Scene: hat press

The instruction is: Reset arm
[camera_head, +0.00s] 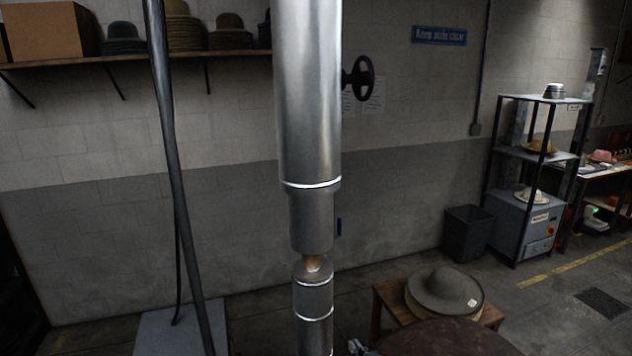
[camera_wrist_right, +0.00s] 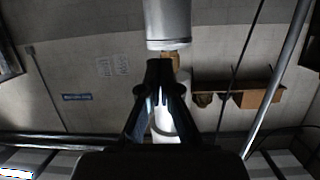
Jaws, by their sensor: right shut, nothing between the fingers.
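My right gripper (camera_wrist_right: 160,72) shows dark in the middle of the right wrist view, its fingertips together and nothing between them. In the head view only a small piece of it (camera_head: 358,347) shows at the bottom edge, just right of the metal column. The tall press column (camera_head: 309,90) runs down the middle of the head view, with a narrower lower cylinder (camera_head: 313,300) under a brownish joint. In the right wrist view the column (camera_wrist_right: 168,22) appears beyond the fingertips; contact cannot be told. My left gripper is not in view.
A grey hat (camera_head: 444,288) rests on a wooden stand (camera_head: 385,305) at lower right, behind a dark round surface (camera_head: 435,338). A black bin (camera_head: 467,232) and a shelf rack (camera_head: 540,155) stand farther right. A dark pole (camera_head: 177,170) rises left of the column. A wall shelf (camera_head: 130,61) holds hats.

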